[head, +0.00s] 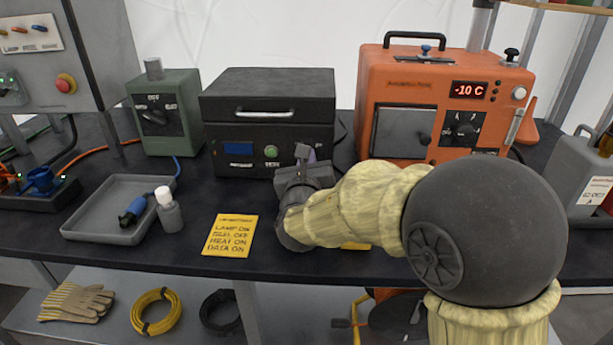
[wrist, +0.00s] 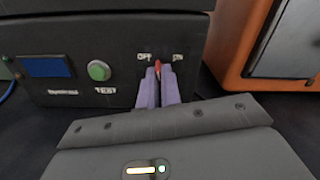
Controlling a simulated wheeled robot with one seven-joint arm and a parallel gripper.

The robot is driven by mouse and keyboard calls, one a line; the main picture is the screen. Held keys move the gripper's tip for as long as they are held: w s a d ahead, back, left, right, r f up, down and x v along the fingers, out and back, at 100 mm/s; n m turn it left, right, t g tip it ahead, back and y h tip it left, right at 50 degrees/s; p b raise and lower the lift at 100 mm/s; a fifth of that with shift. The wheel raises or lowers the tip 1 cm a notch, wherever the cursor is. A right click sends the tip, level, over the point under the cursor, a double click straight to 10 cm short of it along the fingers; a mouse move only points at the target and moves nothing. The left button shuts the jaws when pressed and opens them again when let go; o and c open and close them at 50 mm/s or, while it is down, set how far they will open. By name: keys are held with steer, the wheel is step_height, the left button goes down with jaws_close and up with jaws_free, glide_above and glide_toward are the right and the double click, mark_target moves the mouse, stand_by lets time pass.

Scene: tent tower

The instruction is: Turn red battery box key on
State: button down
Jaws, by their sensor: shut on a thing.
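The red key (wrist: 157,67) is on the right of that face, just below and between the OFF label (wrist: 144,56) and the ON label (wrist: 177,57). My gripper (wrist: 163,86) is shut on the key with its purple fingers either side of it. In the head view my gripper (head: 306,157) is at the box's lower right front and hides the key.
An orange heater box (head: 400,85) reading -10 C stands close on the right. A green switch box (head: 165,115) stands on the left. A grey tray (head: 95,215), a small bottle (head: 168,210) and a yellow note card (head: 230,235) lie in front.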

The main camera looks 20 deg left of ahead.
steer(key=m+b, duration=0.2)
steer(key=b, duration=0.1)
steer(key=m+b, duration=0.2)
steer(key=b, duration=0.2)
steer(key=shift+f, duration=0.4)
steer(key=m+b, duration=0.1)
steer(key=b, duration=0.1)
steer(key=m+b, duration=0.2)
steer(key=shift+d+r, duration=0.15)
steer(key=shift+r, duration=0.05)
steer(key=c, duration=1.6)
jaws_free()
steer(key=shift+r, duration=0.15)
steer(key=shift+s, duration=0.1)
steer(key=p+v, duration=0.2)
steer(key=v, duration=1.4)
steer(key=shift+s+d+r, duration=0.15)
steer(key=shift+s+d, duration=0.05)
steer(key=shift+s, duration=0.05)
steer(key=shift+s+d, duration=0.1)
steer(key=shift+s, duration=0.25)
